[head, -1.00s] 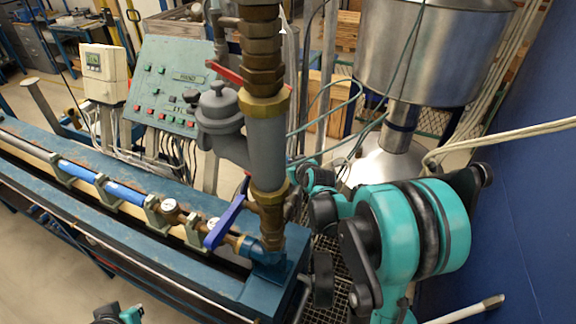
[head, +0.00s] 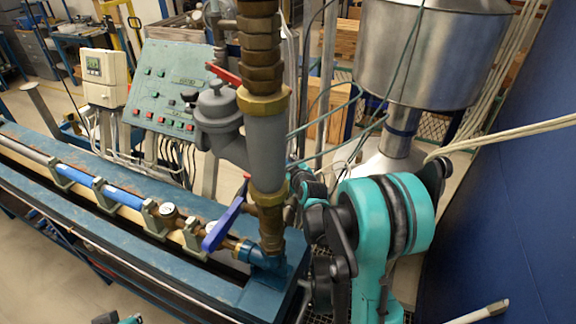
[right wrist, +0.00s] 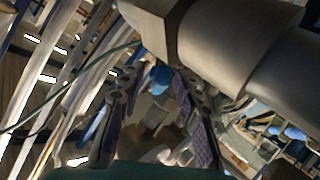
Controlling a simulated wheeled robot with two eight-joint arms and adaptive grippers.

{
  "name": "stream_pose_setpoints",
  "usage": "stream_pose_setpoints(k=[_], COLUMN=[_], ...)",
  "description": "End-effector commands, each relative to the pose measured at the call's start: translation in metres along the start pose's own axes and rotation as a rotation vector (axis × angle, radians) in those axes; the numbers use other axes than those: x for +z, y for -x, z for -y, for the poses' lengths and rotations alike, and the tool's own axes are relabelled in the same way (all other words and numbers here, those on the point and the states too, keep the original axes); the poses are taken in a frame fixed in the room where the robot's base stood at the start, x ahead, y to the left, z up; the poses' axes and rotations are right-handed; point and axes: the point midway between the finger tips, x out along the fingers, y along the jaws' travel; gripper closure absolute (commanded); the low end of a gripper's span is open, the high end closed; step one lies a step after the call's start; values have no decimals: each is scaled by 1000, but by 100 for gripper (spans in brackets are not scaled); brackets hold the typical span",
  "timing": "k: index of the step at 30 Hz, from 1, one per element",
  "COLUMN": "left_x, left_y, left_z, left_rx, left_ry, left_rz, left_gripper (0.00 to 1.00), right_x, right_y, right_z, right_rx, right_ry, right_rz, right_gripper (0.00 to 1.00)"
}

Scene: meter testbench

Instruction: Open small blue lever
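A blue lever (head: 223,228) slants down to the left beside the foot of the vertical pipe (head: 266,150) in the head view. My right arm reaches in from the right, and its gripper (head: 303,180) is mostly hidden behind the pipe and my own links. In the right wrist view my right gripper (right wrist: 152,112) has its two fingers spread apart. A small blue part (right wrist: 158,76) shows between and beyond the fingertips, near a thick grey pipe (right wrist: 215,45). I cannot tell whether it is a lever or whether a finger touches it.
A red lever (head: 224,74) sits higher, beside a grey valve body (head: 218,110). A blue bench rail (head: 120,240) carries a pipe with a gauge (head: 168,210). A steel hopper (head: 430,50) stands behind my right arm, and a blue wall (head: 510,200) bounds the right.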

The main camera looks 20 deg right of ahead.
Motion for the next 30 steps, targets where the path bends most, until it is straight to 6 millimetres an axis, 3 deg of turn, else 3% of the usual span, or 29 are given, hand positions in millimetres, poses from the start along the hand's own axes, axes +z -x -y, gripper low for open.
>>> stream_pose_setpoints(k=[5, 9, 10, 22, 30], left_x=[0, 0, 0, 0, -2], left_y=[0, 0, 0, 0, 2], left_z=[0, 0, 0, 0, 0], left_rx=[0, 0, 0, 0, 0], left_ry=[0, 0, 0, 0, 0], left_rz=[0, 0, 0, 0, 0], left_gripper=[100, 100, 100, 100, 100], right_x=[0, 0, 0, 0, 0], right_y=[0, 0, 0, 0, 0], right_z=[0, 0, 0, -1, -3], right_rx=[0, 0, 0, -24, -134], right_ry=[0, 0, 0, 20, 118], right_rz=[0, 0, 0, 1, 2], right_gripper=[66, 98, 100, 100, 100])
